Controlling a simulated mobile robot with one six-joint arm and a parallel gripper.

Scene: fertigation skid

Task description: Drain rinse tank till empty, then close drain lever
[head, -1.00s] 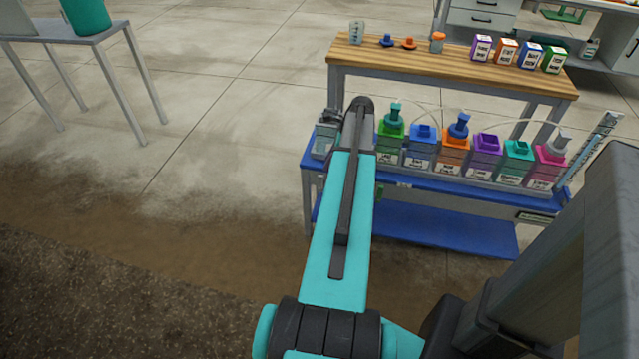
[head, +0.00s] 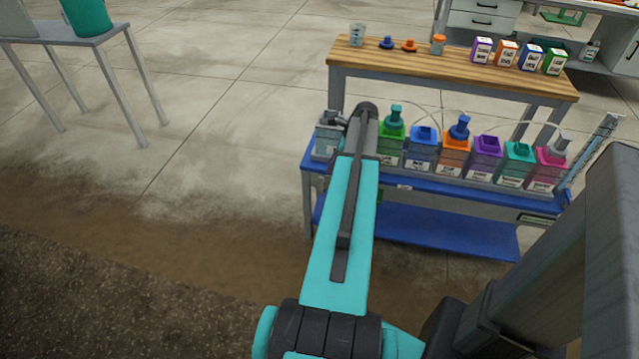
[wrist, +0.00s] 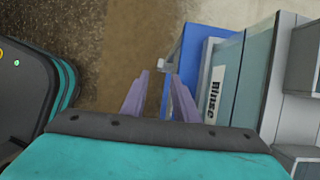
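The rinse tank (head: 326,142) is a clear grey container at the left end of the blue bench, partly covered by my arm. In the wrist view its wall (wrist: 255,80) and "Rinse" label (wrist: 214,92) show on the right, turned sideways. My gripper (wrist: 160,76) is open, its two purple-grey fingers apart and nothing seen held. A small pale fitting (wrist: 163,64) shows just beyond the fingertips, beside the bench edge; I cannot tell whether it is the drain lever or how it is set. The water level cannot be read. My arm hides the gripper in the head view.
The blue bench (head: 440,235) carries several coloured dosing bottles, such as a green one (head: 391,140), right of the tank. A wooden table (head: 455,75) stands behind. A grey side table (head: 75,35) is far left. Floor left of the bench is clear.

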